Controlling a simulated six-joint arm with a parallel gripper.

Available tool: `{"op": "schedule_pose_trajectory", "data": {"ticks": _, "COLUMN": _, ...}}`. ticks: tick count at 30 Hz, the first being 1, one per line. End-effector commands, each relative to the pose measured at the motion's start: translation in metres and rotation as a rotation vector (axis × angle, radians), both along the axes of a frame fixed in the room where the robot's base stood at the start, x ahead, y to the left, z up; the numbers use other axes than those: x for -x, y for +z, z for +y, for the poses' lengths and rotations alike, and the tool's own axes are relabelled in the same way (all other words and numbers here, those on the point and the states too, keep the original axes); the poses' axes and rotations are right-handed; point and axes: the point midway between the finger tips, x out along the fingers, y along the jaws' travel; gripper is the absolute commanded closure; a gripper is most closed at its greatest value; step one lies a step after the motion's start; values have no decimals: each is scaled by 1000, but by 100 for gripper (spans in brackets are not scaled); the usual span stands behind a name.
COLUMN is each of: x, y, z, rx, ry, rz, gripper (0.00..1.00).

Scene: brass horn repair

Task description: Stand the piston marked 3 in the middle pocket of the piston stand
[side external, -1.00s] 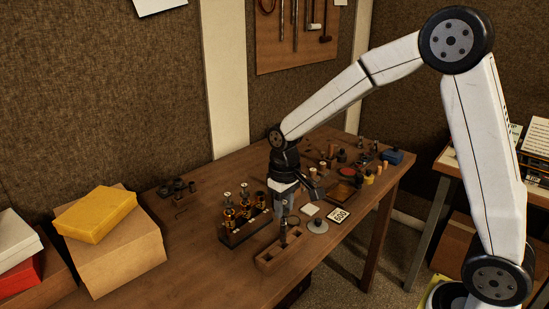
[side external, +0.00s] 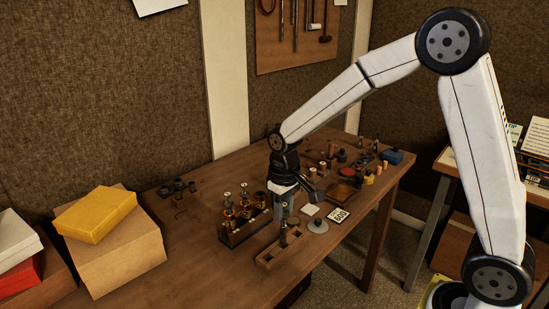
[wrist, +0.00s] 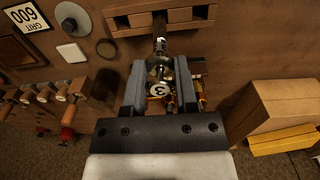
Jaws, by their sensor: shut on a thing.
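My gripper (wrist: 160,72) is shut on the piston marked 3 (wrist: 158,89). In the wrist view its pale round cap with the 3 faces the camera, and its shaft runs away between the fingers toward the wooden piston stand (wrist: 122,32). In the side view the dark piston (side external: 283,237) hangs upright below my gripper (side external: 283,215), over the middle of the stand (side external: 265,262). Its lower end is at the middle pocket. I cannot tell how deep it sits, as the pocket's inside is hidden.
A wooden rack with brass-ringed parts (side external: 232,238) stands close on the left. A white square block (side external: 310,210), a grey disc (side external: 318,226) and a grit 600 card (side external: 338,215) lie on the right.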

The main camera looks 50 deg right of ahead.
Motion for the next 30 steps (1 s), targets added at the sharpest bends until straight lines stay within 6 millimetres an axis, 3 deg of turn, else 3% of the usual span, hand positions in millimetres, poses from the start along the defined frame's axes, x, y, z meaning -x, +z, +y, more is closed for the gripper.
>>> {"op": "schedule_pose_trajectory", "data": {"ticks": 30, "x": 0, "y": -18, "z": 0, "rx": 0, "ry": 0, "rz": 2, "gripper": 100}}
